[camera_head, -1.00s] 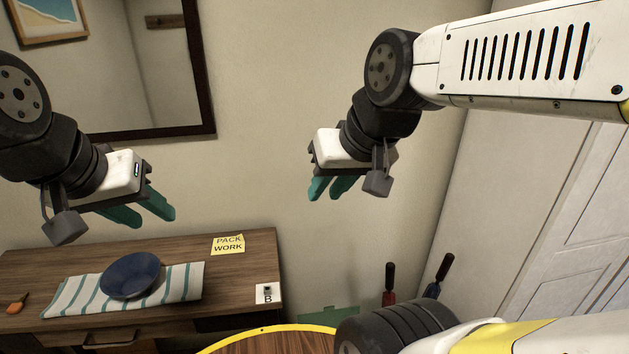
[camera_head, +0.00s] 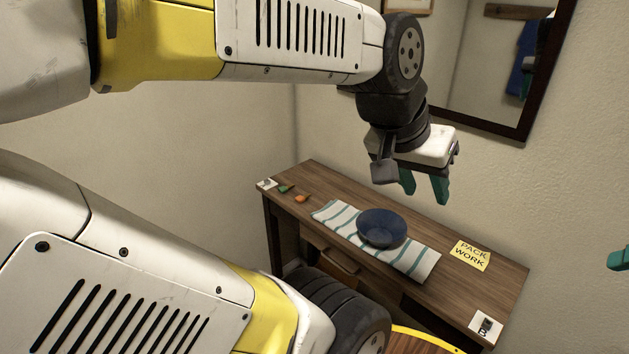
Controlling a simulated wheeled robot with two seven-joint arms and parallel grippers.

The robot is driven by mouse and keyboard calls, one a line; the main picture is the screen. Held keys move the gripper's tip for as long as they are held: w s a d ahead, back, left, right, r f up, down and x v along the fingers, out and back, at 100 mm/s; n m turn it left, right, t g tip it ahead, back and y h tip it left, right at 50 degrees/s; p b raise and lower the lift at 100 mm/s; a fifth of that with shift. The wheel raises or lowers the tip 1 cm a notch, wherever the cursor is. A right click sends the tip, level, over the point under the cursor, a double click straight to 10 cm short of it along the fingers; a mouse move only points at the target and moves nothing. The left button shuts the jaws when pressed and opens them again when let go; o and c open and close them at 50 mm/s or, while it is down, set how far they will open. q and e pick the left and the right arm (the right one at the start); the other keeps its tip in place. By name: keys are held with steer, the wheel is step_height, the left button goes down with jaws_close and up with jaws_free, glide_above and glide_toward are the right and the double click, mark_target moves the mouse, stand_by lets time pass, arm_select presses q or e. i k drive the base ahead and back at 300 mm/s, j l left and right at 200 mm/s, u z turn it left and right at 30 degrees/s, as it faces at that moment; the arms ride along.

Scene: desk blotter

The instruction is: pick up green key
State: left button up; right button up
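A small green item (camera_head: 286,188), which looks like the green key, lies flat on the left end of the wooden desk (camera_head: 335,185). My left gripper (camera_head: 425,186) hangs in the air above the desk, to the right of the green item and well apart from it. Its two teal fingers are spread with nothing between them. Of my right gripper, only a teal fingertip (camera_head: 619,260) shows at the right edge; the rest is out of frame.
A small orange item (camera_head: 301,198) lies beside the green one. A white card (camera_head: 266,184) is at the desk's left corner. A striped cloth (camera_head: 420,262) bears a blue bowl (camera_head: 381,227). A yellow note (camera_head: 470,255) and a card marked B (camera_head: 486,326) lie at right.

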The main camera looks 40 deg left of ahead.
mark_target(283, 189)
steer(key=u, duration=1.65)
steer(key=i+j+z, duration=0.1)
steer(key=i+j, duration=0.45)
steer(key=i+j+z, duration=0.1)
steer(key=i+j, duration=0.4)
steer(key=j, duration=0.25)
